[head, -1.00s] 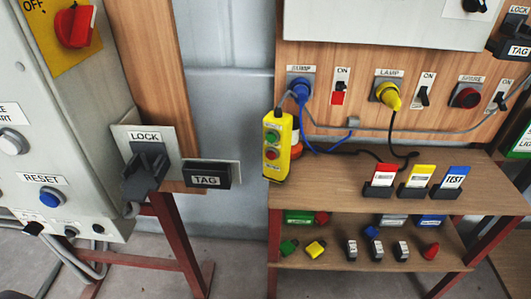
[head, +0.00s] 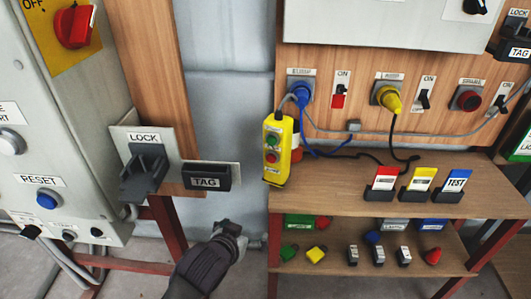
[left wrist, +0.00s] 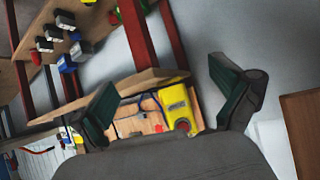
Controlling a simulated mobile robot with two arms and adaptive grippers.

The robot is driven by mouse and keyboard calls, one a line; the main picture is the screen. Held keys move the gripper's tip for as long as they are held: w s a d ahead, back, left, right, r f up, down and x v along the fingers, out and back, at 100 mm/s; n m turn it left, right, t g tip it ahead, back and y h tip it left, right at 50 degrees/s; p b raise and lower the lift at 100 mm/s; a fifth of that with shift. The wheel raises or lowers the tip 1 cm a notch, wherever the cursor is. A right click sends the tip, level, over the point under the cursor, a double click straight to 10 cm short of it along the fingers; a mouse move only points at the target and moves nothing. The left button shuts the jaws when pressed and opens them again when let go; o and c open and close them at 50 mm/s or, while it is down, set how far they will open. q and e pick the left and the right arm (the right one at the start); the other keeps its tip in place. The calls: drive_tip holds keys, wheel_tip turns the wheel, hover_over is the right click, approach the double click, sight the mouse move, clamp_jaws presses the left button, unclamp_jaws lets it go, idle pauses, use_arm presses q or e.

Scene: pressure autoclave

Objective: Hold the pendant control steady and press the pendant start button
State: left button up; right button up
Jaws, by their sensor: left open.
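The yellow pendant control (head: 277,150) hangs upright by its grey cable at the left end of the bench in the head view. It has a green button (head: 272,139) above and a red button (head: 270,157) below. My left gripper (head: 234,232) is lower and to the left of the pendant, in front of the gap beside the bench, apart from it. In the left wrist view the open fingers (left wrist: 168,98) frame the pendant (left wrist: 178,108), which lies beyond them, with a red button showing. My right gripper is not in view.
The bench top (head: 340,185) carries red, yellow and blue tags on stands. A lower shelf (head: 330,262) holds several small coloured parts. A LOCK bracket (head: 143,170) and a TAG holder (head: 206,177) stick out left of the gripper. A blue plug (head: 300,92) is above.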

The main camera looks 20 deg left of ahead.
sight(277, 138)
use_arm(q)
drive_tip(key=w+r+t+h, duration=0.2)
drive_tip(key=w+r+t, duration=0.5)
drive_tip(key=w+r, duration=0.8)
drive_tip(key=shift+m, duration=0.3)
drive_tip(key=shift+w+d+f, duration=0.1)
drive_tip(key=shift+w+d, duration=0.1)
drive_tip(key=shift+w, duration=0.9)
drive_tip(key=shift+w+d+f, duration=0.1)
drive_tip(key=shift+w+d, duration=0.15)
drive_tip(key=shift+w, duration=0.85)
drive_tip(key=shift+w+d+f, duration=0.1)
drive_tip(key=shift+w+d, duration=0.1)
drive_tip(key=shift+w, duration=0.9)
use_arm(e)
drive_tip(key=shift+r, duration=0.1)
use_arm(q)
drive_tip(key=shift+c, duration=0.3)
drive_tip(key=c, duration=1.5)
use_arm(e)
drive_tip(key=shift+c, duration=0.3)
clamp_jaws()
